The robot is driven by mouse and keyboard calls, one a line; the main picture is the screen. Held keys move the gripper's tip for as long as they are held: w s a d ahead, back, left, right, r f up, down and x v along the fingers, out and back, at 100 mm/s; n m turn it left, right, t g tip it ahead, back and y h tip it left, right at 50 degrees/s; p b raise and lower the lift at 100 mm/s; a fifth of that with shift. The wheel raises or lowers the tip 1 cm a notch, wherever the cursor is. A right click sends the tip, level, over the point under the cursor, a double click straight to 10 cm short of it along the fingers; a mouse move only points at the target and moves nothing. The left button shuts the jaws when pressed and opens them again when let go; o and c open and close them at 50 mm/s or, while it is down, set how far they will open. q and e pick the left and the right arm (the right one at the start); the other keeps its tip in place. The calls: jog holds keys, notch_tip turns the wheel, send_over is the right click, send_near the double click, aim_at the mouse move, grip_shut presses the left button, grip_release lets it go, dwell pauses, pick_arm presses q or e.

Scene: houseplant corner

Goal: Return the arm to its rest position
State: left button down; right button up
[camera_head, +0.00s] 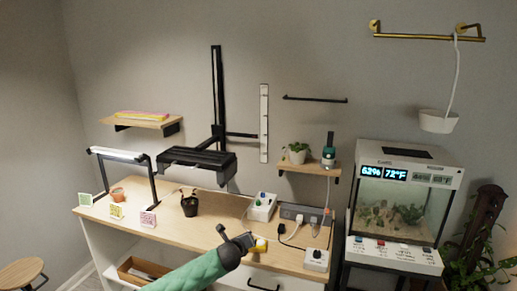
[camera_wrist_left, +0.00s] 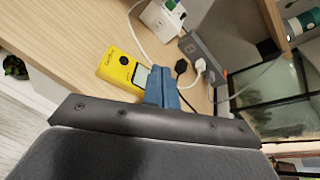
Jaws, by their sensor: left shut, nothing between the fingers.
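My left arm, in a green sleeve, reaches up from the bottom of the head view. Its dark gripper (camera_head: 246,240) is over the front part of the wooden table (camera_head: 165,207). In the left wrist view the blue fingers (camera_wrist_left: 162,88) are together, with nothing between them. A yellow meter with a small screen (camera_wrist_left: 117,70) lies on the table just beyond the fingers. Its yellow end (camera_head: 262,244) shows beside the gripper in the head view. I cannot tell how high the fingers are above the table. My right gripper is not in view.
A grey power strip (camera_head: 302,214) with plugs and cords, a white box (camera_head: 262,207) and a white plug-in unit (camera_head: 316,260) are on the table's right side. A glass terrarium (camera_head: 398,212) stands to the right.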

pick_arm(q)
jog(key=w+a+r+n+y, duration=0.1)
jog(key=a+r+n+y, duration=0.35)
jog(key=n, duration=1.05)
jog(key=s+a+f+n+g+h, duration=0.1)
jog(key=s+a+f+n+g, duration=0.45)
jog(key=s+f, duration=0.85)
jog(key=s+a+f+n+g+h, duration=0.1)
jog(key=s+f+n+g, duration=0.1)
jog(key=s+f+n, duration=0.9)
jog(key=s+f+g, duration=0.1)
jog(key=s+f, duration=0.7)
jog(key=s, duration=0.4)
jog(key=s+f+g, duration=0.2)
jog(key=s+f, duration=0.6)
jog(key=s, duration=0.5)
jog(key=s+f+g, duration=0.1)
jog(key=s+f, duration=0.7)
jog(key=s, duration=0.4)
jog(key=shift+s+a+m+g, duration=0.2)
jog(key=shift+a+m+g, duration=0.15)
jog(key=shift+m, duration=0.1)
